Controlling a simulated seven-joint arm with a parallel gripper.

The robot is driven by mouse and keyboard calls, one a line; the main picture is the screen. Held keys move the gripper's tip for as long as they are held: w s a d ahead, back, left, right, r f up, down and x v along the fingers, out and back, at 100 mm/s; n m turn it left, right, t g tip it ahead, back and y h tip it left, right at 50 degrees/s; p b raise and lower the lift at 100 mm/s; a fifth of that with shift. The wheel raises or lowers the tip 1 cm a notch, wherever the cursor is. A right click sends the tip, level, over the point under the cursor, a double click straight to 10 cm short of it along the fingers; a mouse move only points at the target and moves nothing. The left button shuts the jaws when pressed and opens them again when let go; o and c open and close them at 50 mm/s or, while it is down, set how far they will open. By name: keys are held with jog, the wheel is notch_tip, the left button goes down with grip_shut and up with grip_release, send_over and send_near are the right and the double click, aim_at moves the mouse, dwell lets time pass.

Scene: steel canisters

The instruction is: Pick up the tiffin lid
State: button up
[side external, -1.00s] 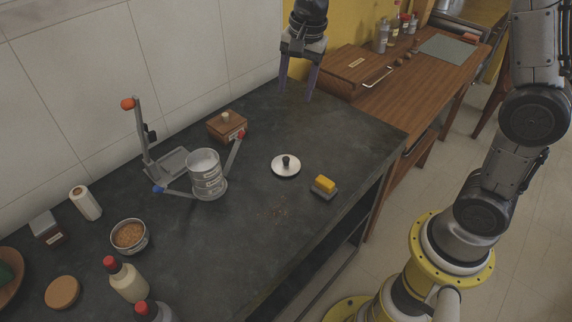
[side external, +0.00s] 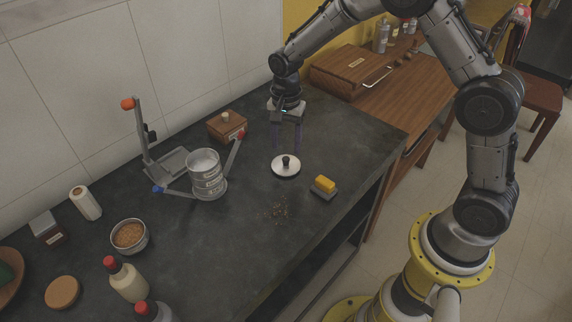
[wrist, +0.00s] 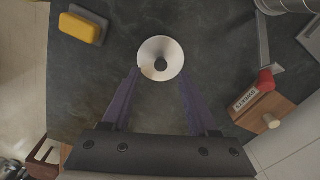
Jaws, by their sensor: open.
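The tiffin lid (side external: 286,170) is a round silver disc with a black knob on top. It lies flat on the dark counter. It also shows in the wrist view (wrist: 150,50), just beyond the fingertips, with its dark knob near the middle. My gripper (side external: 287,150) points down behind and above the lid, open and empty. In the wrist view, its two purple fingers (wrist: 159,80) stand apart on either side below the lid. I cannot tell exactly how high the fingertips are. The steel tiffin canister (side external: 207,178) stands to the left in a metal frame with hinged arms.
A yellow-topped sponge block (side external: 324,187) lies right of the lid. A small wooden box (side external: 227,126) with a knob sits behind left, near the frame's red-tipped arm (side external: 240,135). A bowl of grain (side external: 129,236) and bottles stand front left. The counter (side external: 235,250) in front is mostly clear.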

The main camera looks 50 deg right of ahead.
aim_at(286, 158)
jog(key=shift+w+d+f, duration=0.1)
jog(key=shift+d+f, duration=0.05)
jog(key=shift+f, duration=2.45)
grip_shut()
